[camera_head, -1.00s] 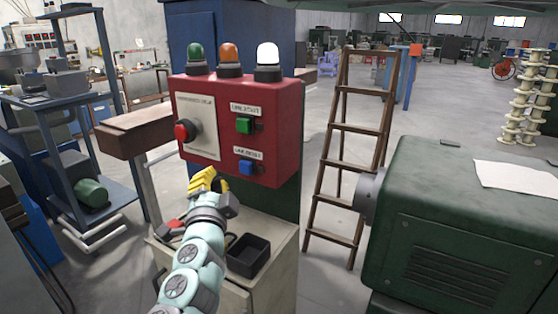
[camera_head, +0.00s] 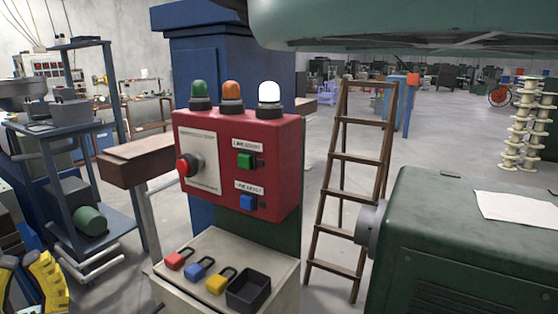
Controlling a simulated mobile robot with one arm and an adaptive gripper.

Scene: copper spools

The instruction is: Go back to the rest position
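My gripper (camera_head: 30,280), yellow and black, shows at the lower left corner, partly cut off by the picture edge. It is apart from the red control box (camera_head: 230,135) and the pedestal. How far its fingers are spread cannot be made out, and nothing shows held in it. The control box carries a red button (camera_head: 187,166), a green button (camera_head: 246,161) and a blue button (camera_head: 249,202). On top are a green lamp (camera_head: 200,90), an orange lamp (camera_head: 231,90) and a bright white lamp (camera_head: 269,93).
Red (camera_head: 175,261), blue (camera_head: 198,267) and yellow (camera_head: 216,284) padlock-like pieces lie beside a black tray (camera_head: 248,289) on the pedestal. A wooden ladder (camera_head: 345,205) and green machine (camera_head: 440,235) stand right. A blue shelf cart (camera_head: 110,190) stands left. A large green shape (camera_head: 400,20) hangs overhead.

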